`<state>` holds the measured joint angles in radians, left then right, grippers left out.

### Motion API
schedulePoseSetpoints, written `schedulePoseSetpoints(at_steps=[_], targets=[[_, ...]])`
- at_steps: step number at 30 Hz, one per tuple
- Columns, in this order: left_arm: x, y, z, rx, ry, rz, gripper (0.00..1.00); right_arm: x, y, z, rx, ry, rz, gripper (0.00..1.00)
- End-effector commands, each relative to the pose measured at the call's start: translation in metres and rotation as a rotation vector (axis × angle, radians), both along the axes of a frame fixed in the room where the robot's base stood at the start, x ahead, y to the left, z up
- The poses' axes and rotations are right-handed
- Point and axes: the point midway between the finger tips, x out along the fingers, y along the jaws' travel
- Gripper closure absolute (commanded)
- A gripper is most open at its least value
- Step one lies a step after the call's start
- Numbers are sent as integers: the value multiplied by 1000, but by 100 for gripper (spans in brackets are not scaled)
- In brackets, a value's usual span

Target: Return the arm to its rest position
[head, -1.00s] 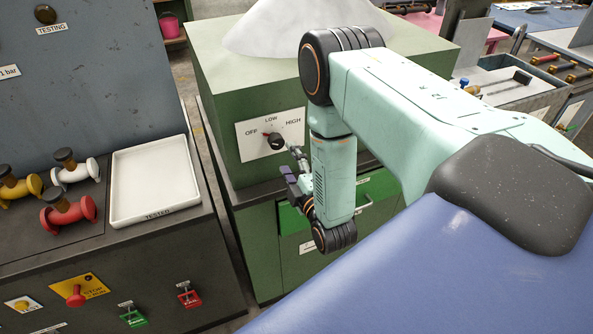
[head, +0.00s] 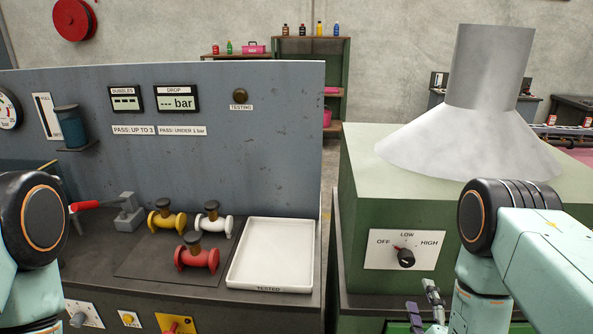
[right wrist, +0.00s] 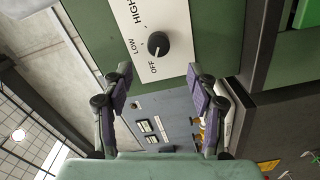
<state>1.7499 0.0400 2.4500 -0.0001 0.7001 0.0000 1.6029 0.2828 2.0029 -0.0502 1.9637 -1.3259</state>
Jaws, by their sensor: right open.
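My right gripper (head: 425,303) is at the lower right of the head view, in front of the green cabinet (head: 365,195) and just below its knob. In the right wrist view my right gripper (right wrist: 165,85) has its two purple-padded fingers wide apart with nothing between them. The black knob (head: 406,257) sits on a white OFF/LOW/HIGH plate, its red mark pointing up-left toward the OFF side. The knob also shows in the right wrist view (right wrist: 158,43), beyond the fingers and apart from them. My left arm shows at the left edge; its gripper is out of view.
On the grey test bench stand a yellow spool (head: 167,221), a white spool (head: 213,222) and a red spool (head: 197,258). Beside them is an empty white tray (head: 270,254) labelled TESTED. A grey hood (head: 470,140) tops the cabinet. A gap separates bench and cabinet.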

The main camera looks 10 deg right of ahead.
Motion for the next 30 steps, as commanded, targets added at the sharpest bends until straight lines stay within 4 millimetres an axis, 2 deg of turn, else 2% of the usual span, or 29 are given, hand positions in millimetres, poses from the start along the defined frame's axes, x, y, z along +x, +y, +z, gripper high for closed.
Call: schedulePoseSetpoints(at_steps=[2, 4, 8, 11, 15, 18, 24, 30], targets=[[0, 0, 0, 0, 0, 0, 100, 0, 0, -9, 82, 21, -1, 41], [0, 0, 0, 0, 0, 0, 100, -5, 1, -28, 214, 85, -13, 41], [0, 0, -3, 0, 0, 0, 100, -35, 14, -83, 531, 291, -87, 41], [0, 0, -20, 0, 0, 0, 100, -71, 32, -134, 756, 465, -185, 41], [0, 0, -52, 0, 0, 0, 100, -134, 59, -198, 1012, 697, -384, 41], [0, 0, -74, 0, 1, 0, 100, -175, 75, -228, 1118, 824, -523, 41], [0, 0, -116, 0, 0, 0, 100, -245, 96, -267, 1211, 1012, -765, 41], [0, 0, -157, 0, 0, 0, 100, -289, 106, -294, 1197, 1134, -891, 41]])
